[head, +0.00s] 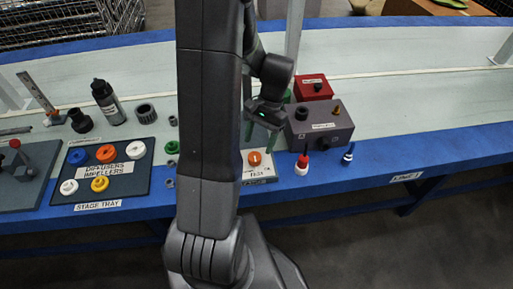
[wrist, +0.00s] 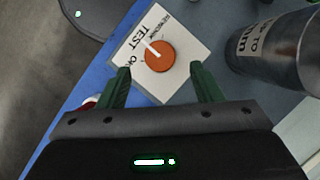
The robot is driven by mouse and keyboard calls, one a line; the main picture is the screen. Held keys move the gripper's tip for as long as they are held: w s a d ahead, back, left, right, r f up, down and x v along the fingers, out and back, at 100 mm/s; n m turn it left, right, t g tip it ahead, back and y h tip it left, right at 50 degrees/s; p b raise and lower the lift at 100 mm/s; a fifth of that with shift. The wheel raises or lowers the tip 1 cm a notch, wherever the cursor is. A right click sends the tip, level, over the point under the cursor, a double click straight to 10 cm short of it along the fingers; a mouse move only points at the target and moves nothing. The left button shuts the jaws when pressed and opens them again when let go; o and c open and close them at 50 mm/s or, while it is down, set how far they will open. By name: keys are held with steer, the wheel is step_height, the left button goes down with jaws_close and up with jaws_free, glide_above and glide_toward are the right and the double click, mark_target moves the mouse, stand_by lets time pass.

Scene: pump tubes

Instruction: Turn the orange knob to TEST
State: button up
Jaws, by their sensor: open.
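The orange knob (wrist: 160,57) sits on a white plate (wrist: 195,50) and has a white pointer line. In the wrist view the pointer is aimed to the upper left, towards the TEST lettering; I cannot tell if it lines up exactly. An ON label shows left of the knob. The knob also shows in the head view (head: 254,158), beside my arm. My gripper (wrist: 160,80) is open and empty, its green fingers apart on either side of the knob's near side in the wrist view. In the head view my gripper (head: 260,138) hangs over the knob plate, apparently above the knob.
A dark metallic cylinder (wrist: 275,52) stands right of the plate in the wrist view. A grey box (head: 320,122) and a red box (head: 313,87) stand right of my gripper. A stage tray (head: 140,183) with several coloured rings lies left. The bench's right side is mostly clear.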

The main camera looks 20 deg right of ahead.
mark_target(255, 156)
steer(key=p+v, duration=0.1)
steer(key=v, duration=0.8)
steer(key=b+x, duration=0.2)
steer(key=x, duration=1.2)
steer(key=shift+r, duration=0.2)
